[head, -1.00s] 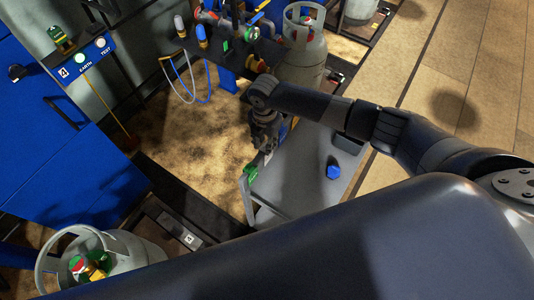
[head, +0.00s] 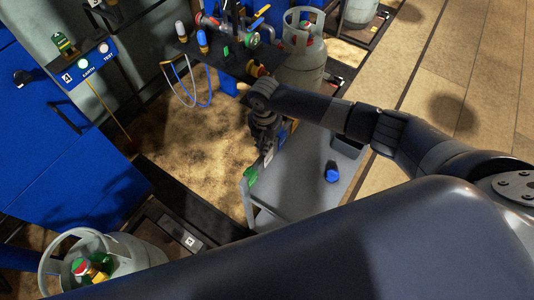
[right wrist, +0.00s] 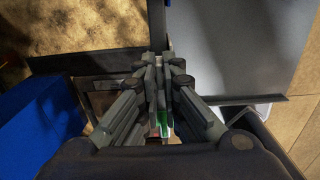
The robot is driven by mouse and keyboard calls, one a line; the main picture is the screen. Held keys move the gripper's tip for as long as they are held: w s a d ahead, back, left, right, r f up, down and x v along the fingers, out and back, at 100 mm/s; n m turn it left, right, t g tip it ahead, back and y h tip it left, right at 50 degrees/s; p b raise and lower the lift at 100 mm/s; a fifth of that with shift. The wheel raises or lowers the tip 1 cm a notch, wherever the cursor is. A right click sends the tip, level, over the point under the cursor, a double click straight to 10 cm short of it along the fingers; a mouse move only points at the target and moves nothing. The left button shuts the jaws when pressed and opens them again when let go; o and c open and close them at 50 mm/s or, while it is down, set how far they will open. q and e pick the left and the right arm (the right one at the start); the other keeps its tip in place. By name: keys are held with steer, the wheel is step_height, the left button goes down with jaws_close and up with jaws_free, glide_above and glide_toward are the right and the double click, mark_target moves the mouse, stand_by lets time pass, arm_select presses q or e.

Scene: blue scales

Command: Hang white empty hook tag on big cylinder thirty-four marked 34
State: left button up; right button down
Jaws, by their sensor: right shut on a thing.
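My right gripper (head: 268,150) is over the left edge of the grey table, pointing down. In the right wrist view its fingers (right wrist: 157,88) are pressed together on something thin, mostly hidden between them. A small white piece (head: 269,158), perhaps the white hook tag, shows at the fingertips in the head view. Grey gas cylinders stand apart from the gripper: one (head: 143,252) at the lower left, one (head: 302,66) at the top middle, and one (head: 359,11) at the top right. I can read no 34 on any of them. My left gripper is out of view.
The grey table (head: 305,187) bears a blue object (head: 332,172); a green item (head: 251,174) is at its left corner. Blue cabinets (head: 70,190) stand at the left. A dark fixture with hoses (head: 228,50) stands beyond the gripper. Sandy floor (head: 150,125) lies open between.

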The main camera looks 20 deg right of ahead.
steer(key=shift+r+p, duration=1.15)
steer(key=shift+r, duration=0.15)
